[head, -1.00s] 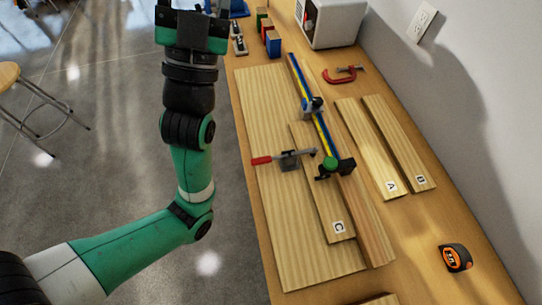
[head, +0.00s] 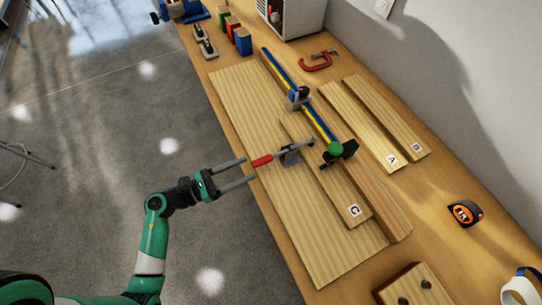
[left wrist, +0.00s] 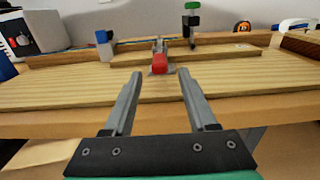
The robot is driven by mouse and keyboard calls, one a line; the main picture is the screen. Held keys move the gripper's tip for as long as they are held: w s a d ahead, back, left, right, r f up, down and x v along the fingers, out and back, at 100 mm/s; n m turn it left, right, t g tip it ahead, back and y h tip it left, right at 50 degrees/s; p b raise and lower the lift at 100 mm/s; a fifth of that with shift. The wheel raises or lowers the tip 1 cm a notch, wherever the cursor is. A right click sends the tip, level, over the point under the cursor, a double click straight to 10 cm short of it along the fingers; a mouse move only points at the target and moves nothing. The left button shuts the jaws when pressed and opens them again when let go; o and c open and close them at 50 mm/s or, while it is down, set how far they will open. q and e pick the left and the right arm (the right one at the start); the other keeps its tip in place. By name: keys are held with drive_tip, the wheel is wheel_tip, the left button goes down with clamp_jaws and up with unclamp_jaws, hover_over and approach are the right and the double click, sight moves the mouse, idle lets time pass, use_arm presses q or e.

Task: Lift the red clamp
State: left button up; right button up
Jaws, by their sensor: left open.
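A toggle clamp with a red handle (head: 262,160) and grey metal body (head: 289,156) sits on the boards, its handle pointing left. A red C-shaped clamp (head: 317,65) lies farther back on the bench. My left gripper (head: 250,169) is open and empty at the bench's left edge, its fingertips close to the red handle. In the left wrist view the handle's end (left wrist: 160,64) shows just beyond the gap between the two open fingers (left wrist: 161,74). Whether the fingertips overlap the handle is hard to tell. My right gripper is not in view.
A blue and yellow bar clamp (head: 315,119) lies along the boards behind the toggle clamp. Board C (head: 330,180) is under it; board A (head: 365,126) and another plank lie to the right. A tape measure (head: 465,213) sits near the wall. Coloured blocks (head: 243,41) stand at the back.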

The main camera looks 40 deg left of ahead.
sight(271, 157)
use_arm(q)
drive_tip(key=b+x, duration=0.1)
drive_tip(key=x, duration=0.8)
drive_tip(key=shift+w, duration=0.15)
clamp_jaws()
idle(1.0)
